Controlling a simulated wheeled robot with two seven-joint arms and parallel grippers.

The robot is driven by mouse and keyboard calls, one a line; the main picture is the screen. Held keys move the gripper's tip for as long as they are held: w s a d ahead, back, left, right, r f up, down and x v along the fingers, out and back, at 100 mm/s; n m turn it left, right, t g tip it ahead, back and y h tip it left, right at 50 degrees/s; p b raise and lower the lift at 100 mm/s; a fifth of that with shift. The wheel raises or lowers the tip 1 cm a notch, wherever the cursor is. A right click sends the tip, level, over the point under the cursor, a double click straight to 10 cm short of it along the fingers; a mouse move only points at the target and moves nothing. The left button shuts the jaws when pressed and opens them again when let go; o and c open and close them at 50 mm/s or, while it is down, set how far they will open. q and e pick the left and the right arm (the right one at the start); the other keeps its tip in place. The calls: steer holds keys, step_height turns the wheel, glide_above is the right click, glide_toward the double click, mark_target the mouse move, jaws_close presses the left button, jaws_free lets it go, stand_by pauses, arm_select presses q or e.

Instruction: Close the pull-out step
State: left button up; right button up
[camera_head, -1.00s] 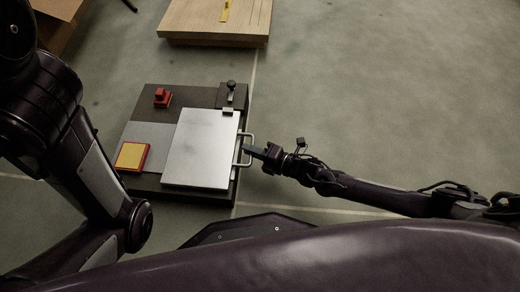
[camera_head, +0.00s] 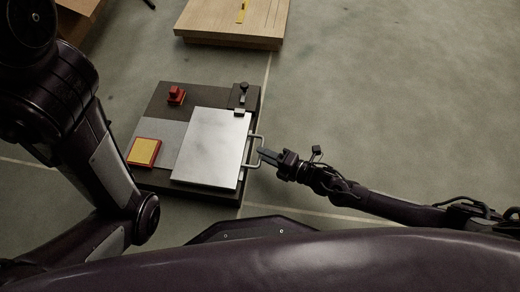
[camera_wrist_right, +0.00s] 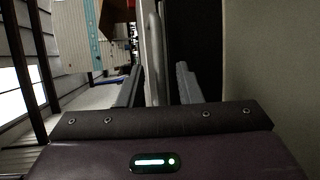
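The pull-out step appears as a flat silver panel (camera_head: 212,148) with a U-shaped metal handle (camera_head: 261,140) on its right side, set on a dark base board (camera_head: 180,97). My right gripper (camera_head: 260,153) is at the handle, coming from the right. In the right wrist view, its two fingers (camera_wrist_right: 158,88) are apart, and a pale upright bar (camera_wrist_right: 154,40), which looks like the handle, stands between them. I cannot tell whether either finger touches it. My left arm shows at the left of the head view, but its gripper is out of view.
The board also carries a red block-shaped part (camera_head: 176,96), a yellow pad with a red rim (camera_head: 144,152) and a small dark lever (camera_head: 243,93). A wooden platform (camera_head: 235,22) lies beyond. The floor (camera_head: 400,100) to the right is clear.

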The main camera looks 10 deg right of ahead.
steer(key=p+v, duration=0.2)
steer(key=v, duration=0.3)
stand_by(0.4)
